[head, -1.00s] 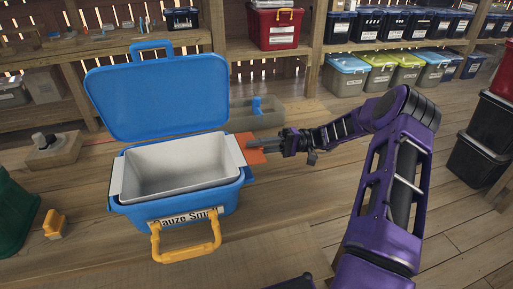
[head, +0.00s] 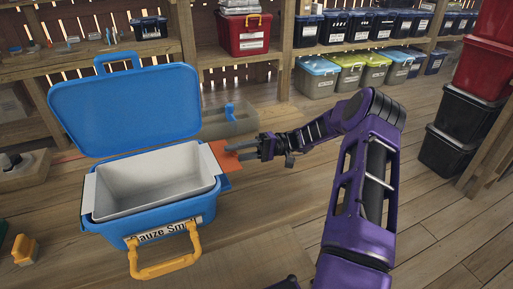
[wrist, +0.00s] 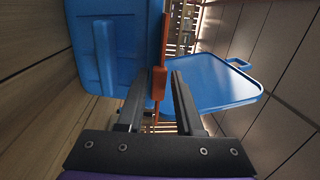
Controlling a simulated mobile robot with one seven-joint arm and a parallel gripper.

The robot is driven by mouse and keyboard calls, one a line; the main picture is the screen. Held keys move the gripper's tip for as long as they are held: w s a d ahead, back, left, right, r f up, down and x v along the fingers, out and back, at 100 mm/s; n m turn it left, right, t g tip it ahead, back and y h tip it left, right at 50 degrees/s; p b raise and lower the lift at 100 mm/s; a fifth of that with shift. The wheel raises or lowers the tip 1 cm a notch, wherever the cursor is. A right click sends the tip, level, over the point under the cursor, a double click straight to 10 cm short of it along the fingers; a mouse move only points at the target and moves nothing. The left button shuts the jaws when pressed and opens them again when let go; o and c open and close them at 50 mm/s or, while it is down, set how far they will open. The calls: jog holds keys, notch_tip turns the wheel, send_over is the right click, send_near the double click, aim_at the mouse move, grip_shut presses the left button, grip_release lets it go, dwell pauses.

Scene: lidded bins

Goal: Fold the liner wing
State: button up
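The blue bin (head: 185,212) stands on the floor with its blue lid (head: 125,105) tilted open at the back. A pale grey liner (head: 150,212) lines it. Pale wings lie out over the left rim (head: 89,192) and the right rim (head: 208,160). A flat orange piece (head: 227,158) sticks out to the right beside the right wing. My gripper (head: 228,150) is at this orange piece, its fingers apart. In the wrist view, an orange edge (wrist: 160,85) shows between the open fingers; contact cannot be told. The bin's blue side (wrist: 115,50) is at left there.
A yellow handle (head: 165,268) hangs at the bin's front. A grey open tray (head: 228,122) lies behind the bin. Shelves with lidded bins (head: 375,70) line the back. Dark and red bins (head: 455,150) stack at the right. The floor right of the bin is clear.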

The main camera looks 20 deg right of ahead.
jog(key=d+f+b, duration=0.1)
jog(key=d, duration=1.5)
jog(key=shift+w+d+f, duration=0.2)
jog(key=shift+w+f, duration=0.05)
jog(key=shift+f, duration=0.1)
